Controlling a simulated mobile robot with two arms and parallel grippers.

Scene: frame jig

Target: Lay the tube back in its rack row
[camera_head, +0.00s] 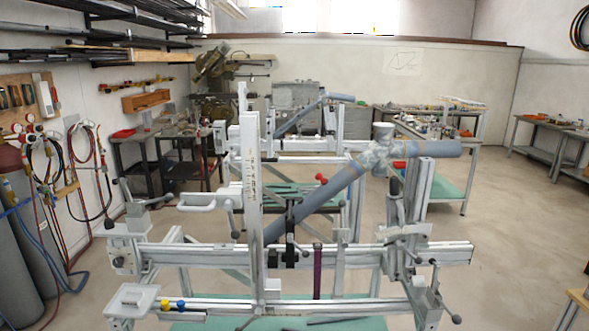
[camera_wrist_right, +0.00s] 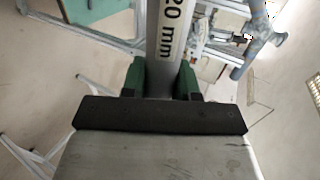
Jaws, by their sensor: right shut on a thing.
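My right gripper (camera_wrist_right: 163,80) shows in the right wrist view. Its two green fingers are shut on a grey metal tube (camera_wrist_right: 170,35). The tube bears a black marking that reads "20 mm"; anything before it is cut off. The tube runs from between the fingers to the top edge of the view, where its far part is cut off. Neither gripper shows in the head view. A rack (camera_head: 98,63) on the left wall holds several long dark tubes in rows, at the upper left of the head view.
A metal frame jig (camera_head: 330,250) with an upright post stands close in front. A blue-grey bicycle-frame part (camera_head: 345,178) is mounted on it. A similar jig stands behind. Gas bottles (camera_head: 32,235) and hoses stand at left. Open floor (camera_head: 520,220) lies to the right.

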